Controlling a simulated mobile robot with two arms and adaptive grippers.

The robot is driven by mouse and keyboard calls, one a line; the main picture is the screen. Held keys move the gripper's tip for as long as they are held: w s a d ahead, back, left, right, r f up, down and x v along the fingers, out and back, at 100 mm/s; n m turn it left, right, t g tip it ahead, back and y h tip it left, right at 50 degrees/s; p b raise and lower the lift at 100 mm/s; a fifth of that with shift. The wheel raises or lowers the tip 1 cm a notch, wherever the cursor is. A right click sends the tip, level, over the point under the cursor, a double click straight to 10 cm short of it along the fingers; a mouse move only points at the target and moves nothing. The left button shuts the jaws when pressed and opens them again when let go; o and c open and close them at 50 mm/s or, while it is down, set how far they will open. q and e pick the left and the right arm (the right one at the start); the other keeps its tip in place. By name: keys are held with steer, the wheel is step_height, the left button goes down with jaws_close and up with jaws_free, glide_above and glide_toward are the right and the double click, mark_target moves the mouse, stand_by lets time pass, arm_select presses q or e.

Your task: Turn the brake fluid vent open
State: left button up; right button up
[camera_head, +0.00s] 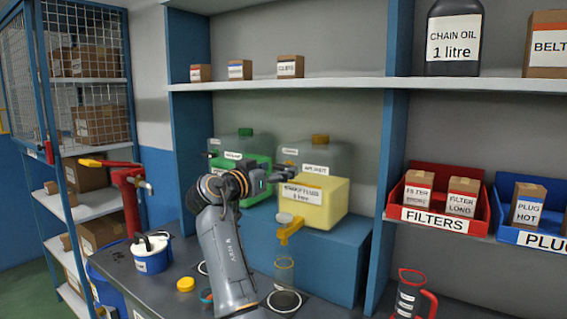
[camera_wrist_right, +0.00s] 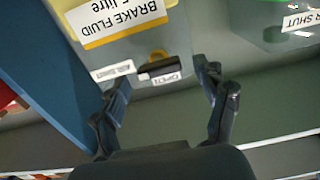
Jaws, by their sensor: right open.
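The brake fluid tank (camera_head: 325,205) is a clear container with yellow fluid, standing on a blue block; it also shows upside down in the wrist view (camera_wrist_right: 130,48). Its vent (camera_wrist_right: 163,68) is a dark bar-shaped lever in front of a yellow ring-like part, with small labels on both sides, one seeming to read "AIR SHUT" and the other "OPEN". My right gripper (camera_head: 268,178) is in front of the tank's upper left part. In the wrist view it (camera_wrist_right: 165,85) is open and empty, its fingers on either side of the vent, apparently apart from it. My left gripper is out of view.
A green tank (camera_head: 250,165) stands behind my right arm. A yellow tap (camera_head: 289,230) hangs above a clear cylinder (camera_head: 284,272). A white-and-blue bucket (camera_head: 151,254), a yellow lid (camera_head: 186,285) and a red-handled jug (camera_head: 410,295) stand around the bench. Blue shelf uprights (camera_head: 388,190) bound the right.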

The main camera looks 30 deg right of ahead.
mark_target(281, 168)
steer(key=shift+p+x, duration=0.3)
steer(key=shift+x, duration=1.35)
steer(key=shift+a, duration=0.1)
steer(key=c, duration=1.2)
